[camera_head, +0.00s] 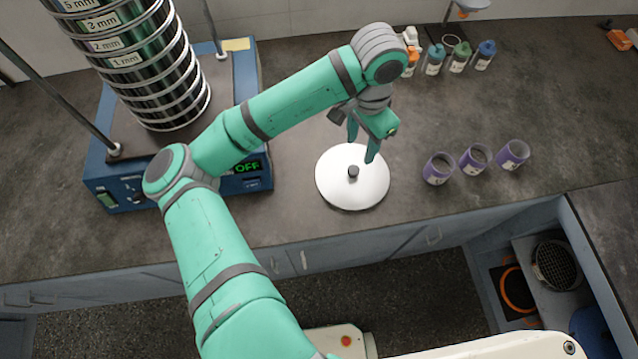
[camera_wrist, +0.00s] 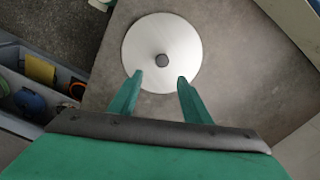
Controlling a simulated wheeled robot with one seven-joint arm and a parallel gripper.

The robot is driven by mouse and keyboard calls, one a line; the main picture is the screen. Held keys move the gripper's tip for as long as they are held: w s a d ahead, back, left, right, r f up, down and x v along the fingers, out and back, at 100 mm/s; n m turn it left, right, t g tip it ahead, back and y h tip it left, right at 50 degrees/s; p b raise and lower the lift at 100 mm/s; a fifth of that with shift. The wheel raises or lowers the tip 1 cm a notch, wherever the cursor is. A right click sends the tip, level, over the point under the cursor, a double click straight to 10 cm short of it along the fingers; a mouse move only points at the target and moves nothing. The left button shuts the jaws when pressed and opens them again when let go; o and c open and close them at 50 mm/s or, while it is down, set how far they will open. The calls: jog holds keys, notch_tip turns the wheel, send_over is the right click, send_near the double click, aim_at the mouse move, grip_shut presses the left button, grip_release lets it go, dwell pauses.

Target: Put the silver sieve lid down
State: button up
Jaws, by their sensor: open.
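The silver sieve lid (camera_head: 338,190) is a flat round disc with a dark knob (camera_head: 353,171) at its middle. It appears to lie flat on the grey counter, right of the sieve shaker. In the wrist view the lid (camera_wrist: 185,35) lies ahead of the fingertips, its knob (camera_wrist: 162,60) a little beyond them and between their lines. My gripper (camera_head: 362,150) is above the far part of the lid, fingers pointing down. It is open and empty; in the wrist view a gap shows between its fingers (camera_wrist: 160,77). The exact height of the fingertips above the lid cannot be told.
The blue sieve shaker (camera_head: 225,185) with its sieve stack (camera_head: 150,75) stands at left, display reading OFF. Several purple cups (camera_head: 475,160) stand right of the lid, and small bottles (camera_head: 458,58) at the back. The counter's front edge (camera_head: 400,222) is close to the lid.

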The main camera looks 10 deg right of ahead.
jog(key=d+r+n+t+h, duration=0.3)
jog(key=d+h, duration=0.4)
jog(key=d, duration=0.4)
jog(key=d+r+n+t+h, duration=0.3)
jog(key=d+h, duration=0.4)
jog(key=d, duration=0.4)
jog(key=n+t+y, duration=0.9)
jog(key=n+t, duration=0.1)
jog(key=n, duration=0.1)
send_over(363, 197)
notch_tip(363, 197, down, 15)
jog(key=shift+f, duration=0.15)
jog(key=s+a+m+y, duration=0.2)
jog(key=s+a, duration=0.6)
jog(key=s, duration=0.2)
jog(key=s+a+f+m+y, duration=0.1)
jog(key=s+a+y, duration=0.2)
jog(key=s+a, duration=0.5)
jog(key=s, duration=0.3)
jog(key=shift+a+f+m+g, duration=0.15)
jog(key=shift+a+m+g, duration=0.15)
jog(key=shift+m, duration=0.1)
